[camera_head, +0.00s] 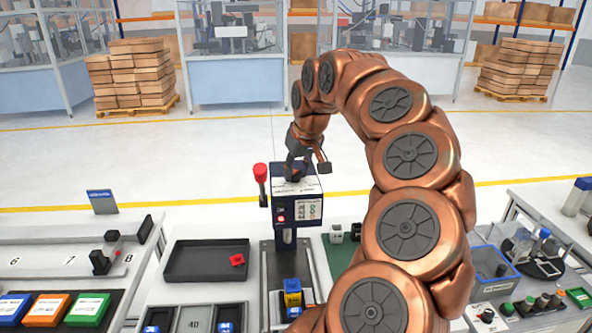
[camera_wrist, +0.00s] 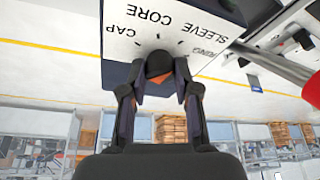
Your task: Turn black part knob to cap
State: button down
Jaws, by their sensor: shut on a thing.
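The black part knob (camera_wrist: 159,66) sits on the white label panel (camera_wrist: 205,25) of a dark box, which appears upside down in the wrist view. The panel reads CAP, CORE, SLEEVE and RING around the knob, with short tick marks. My gripper (camera_wrist: 158,80) is shut on the knob, one finger on each side. The fingers hide part of the knob, so I cannot tell which word it points to. In the head view my gripper (camera_head: 302,170) is on top of the dark box (camera_head: 297,208), and the knob is hidden there.
A red-topped lever (camera_head: 261,173) stands at the left side of the box and shows as a red and grey bar (camera_wrist: 275,68) in the wrist view. A black tray (camera_head: 207,275) with a red part (camera_head: 237,260) lies to the left. A blue and yellow block (camera_head: 292,292) is in front.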

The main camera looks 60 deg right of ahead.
dwell(0.3)
jog(key=n+y+b, duration=0.1)
jog(key=n, duration=0.3)
jog(key=n+y, duration=0.1)
jog(key=shift+d+r+n+t+p, duration=0.15)
jog(key=shift+n+t+p, duration=0.15)
jog(key=n+y+p, duration=0.1)
jog(key=n, duration=0.1)
jog(key=shift+n, duration=0.4)
jog(key=n+y+p, duration=0.1)
jog(key=n+p, duration=0.1)
jog(key=n+g+y+p, duration=0.1)
jog(key=n+p, duration=0.1)
jog(key=n, duration=0.1)
jog(key=shift+d+p, duration=0.15)
jog(key=shift+p, duration=0.25)
jog(key=shift+w+n+g+y+p, duration=0.1)
jog(key=shift+n+g+y+p, duration=0.35)
jog(key=shift+n, duration=0.65)
jog(key=shift+n+g+y+p, duration=0.1)
jog(key=shift+n+g+p, duration=0.15)
jog(key=shift+n+p, duration=0.65)
jog(key=shift+n, duration=0.4)
